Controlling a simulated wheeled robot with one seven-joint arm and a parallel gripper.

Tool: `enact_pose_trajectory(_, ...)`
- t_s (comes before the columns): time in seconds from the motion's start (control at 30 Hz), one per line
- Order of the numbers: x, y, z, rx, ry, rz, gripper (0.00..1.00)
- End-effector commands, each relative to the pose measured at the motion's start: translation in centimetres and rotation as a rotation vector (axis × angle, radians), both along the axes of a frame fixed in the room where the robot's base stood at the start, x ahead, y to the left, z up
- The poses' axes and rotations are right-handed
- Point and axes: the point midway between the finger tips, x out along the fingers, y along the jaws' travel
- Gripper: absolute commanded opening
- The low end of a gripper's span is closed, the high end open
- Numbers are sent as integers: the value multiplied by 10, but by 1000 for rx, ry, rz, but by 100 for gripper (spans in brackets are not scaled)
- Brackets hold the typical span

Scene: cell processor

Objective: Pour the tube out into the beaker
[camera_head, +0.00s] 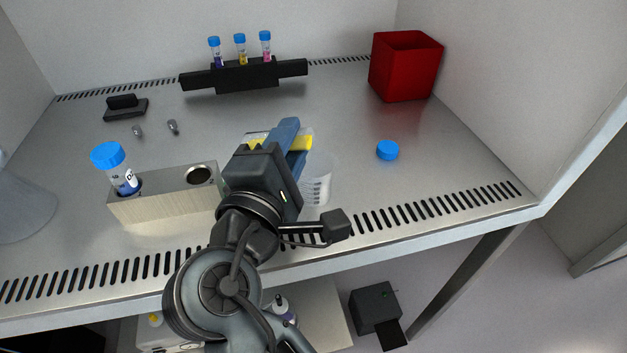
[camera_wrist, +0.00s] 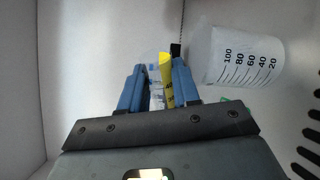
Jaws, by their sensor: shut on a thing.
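My gripper (camera_head: 289,135) is shut on a clear tube (camera_wrist: 155,88) with a yellow band and blue print. The tube lies between the blue fingers, and its band also shows in the head view (camera_head: 304,140). It appears tipped over on its side; its mouth and contents cannot be made out. The translucent beaker (camera_head: 318,182) stands on the bench just right of my gripper, partly hidden by it. The wrist view shows the beaker (camera_wrist: 235,55) with black graduations, to the right of the fingers. I see no liquid in the beaker.
A metal block (camera_head: 165,207) left of my gripper holds a blue-capped tube (camera_head: 119,172) and has an empty hole. A loose blue cap (camera_head: 387,150) lies right. A black rack (camera_head: 245,76) with several tubes and a red bin (camera_head: 405,68) stand behind.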

Motion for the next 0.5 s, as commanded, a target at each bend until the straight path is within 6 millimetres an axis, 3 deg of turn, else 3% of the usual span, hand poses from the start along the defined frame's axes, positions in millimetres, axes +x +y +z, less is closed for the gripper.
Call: enact_pose_trajectory(0.5,0,-1,-1,71,-18,0,0)
